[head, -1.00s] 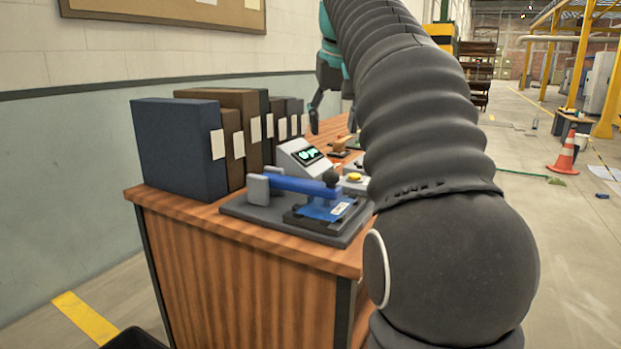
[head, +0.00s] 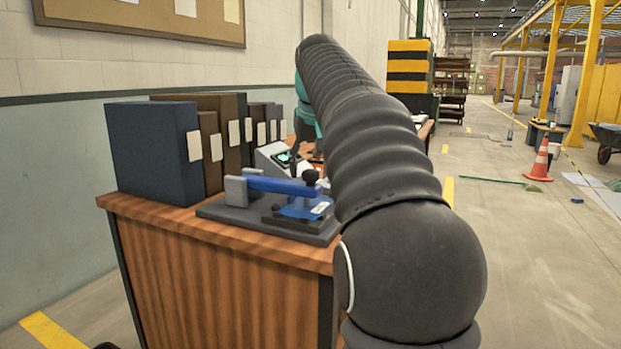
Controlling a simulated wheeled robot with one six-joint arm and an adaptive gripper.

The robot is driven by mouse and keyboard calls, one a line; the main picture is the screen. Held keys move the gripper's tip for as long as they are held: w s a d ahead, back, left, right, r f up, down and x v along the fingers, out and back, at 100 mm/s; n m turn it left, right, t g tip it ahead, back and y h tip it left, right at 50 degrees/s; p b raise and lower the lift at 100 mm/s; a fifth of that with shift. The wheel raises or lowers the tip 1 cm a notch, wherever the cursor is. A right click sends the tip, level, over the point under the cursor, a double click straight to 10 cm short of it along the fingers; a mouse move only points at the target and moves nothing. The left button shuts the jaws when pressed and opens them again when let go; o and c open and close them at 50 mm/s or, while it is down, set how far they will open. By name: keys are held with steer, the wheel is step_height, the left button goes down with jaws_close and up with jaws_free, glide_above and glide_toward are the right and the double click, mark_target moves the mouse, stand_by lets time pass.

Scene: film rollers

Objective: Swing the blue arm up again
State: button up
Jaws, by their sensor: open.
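The blue arm (head: 272,185) lies lowered, nearly level, on a dark base plate (head: 222,212) at the near end of the wooden bench. Its left end meets a grey post (head: 236,191), and a black knob (head: 310,177) tops its right end. Under the knob end is a blue piece with a white label (head: 321,208). My gripper (head: 296,152), with a teal body, is open beyond the blue arm and apart from it. My arm partly hides the gripper, so its exact distance is unclear.
A row of dark binders (head: 158,150) stands along the wall side of the bench (head: 215,275). My arm hides much of the bench's right side. An orange cone (head: 541,160) stands on the open floor.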

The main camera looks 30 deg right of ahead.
steer(key=shift+w+d+f, duration=0.1)
steer(key=shift+w+f, duration=0.15)
steer(key=shift+f, duration=0.4)
jaws_close()
steer(key=shift+r, duration=0.1)
